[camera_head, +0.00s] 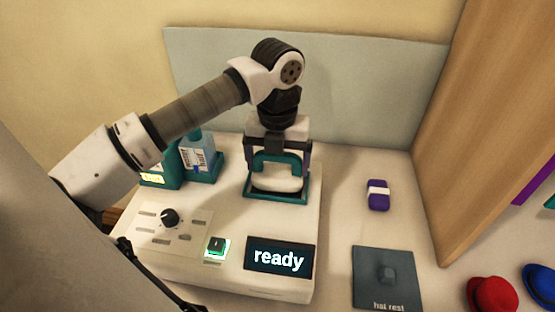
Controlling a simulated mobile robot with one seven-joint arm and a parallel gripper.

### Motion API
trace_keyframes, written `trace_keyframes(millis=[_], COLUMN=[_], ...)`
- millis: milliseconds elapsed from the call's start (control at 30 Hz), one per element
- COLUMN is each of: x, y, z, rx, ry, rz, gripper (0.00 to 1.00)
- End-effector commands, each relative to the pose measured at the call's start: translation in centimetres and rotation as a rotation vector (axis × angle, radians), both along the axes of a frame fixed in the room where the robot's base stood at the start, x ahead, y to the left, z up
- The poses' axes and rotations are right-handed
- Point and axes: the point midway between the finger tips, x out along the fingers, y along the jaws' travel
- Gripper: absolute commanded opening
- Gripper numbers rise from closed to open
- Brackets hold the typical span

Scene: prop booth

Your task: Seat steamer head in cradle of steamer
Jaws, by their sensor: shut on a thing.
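The steamer (200,268) is a white box with a dial, a lit green button and a screen reading "ready". The steamer head (278,181) is white with a teal arched handle. My gripper (279,163) points down over it and is shut on the handle, one finger at each side. The cradle (286,199) is a teal square frame at the back of the steamer's top. The head is at the cradle, inside its outline in this view. I cannot tell whether it touches the bottom, as the underside is hidden.
A teal holder with a bottle (198,155) stands left of the cradle. A purple block with a white band (378,195) and a dark "hat rest" pad (387,279) lie to the right. Red (492,294) and blue (540,287) hats are at the lower right. A grey panel stands behind.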

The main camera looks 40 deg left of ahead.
Motion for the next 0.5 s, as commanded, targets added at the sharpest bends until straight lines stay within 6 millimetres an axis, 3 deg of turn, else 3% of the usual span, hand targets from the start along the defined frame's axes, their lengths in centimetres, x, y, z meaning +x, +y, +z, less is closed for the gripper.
trace_keyframes(millis=[500], x=[0.02], y=[0.01], z=[-0.33], rx=[0.000], ry=[-0.001], rz=[0.000], gripper=[0.48])
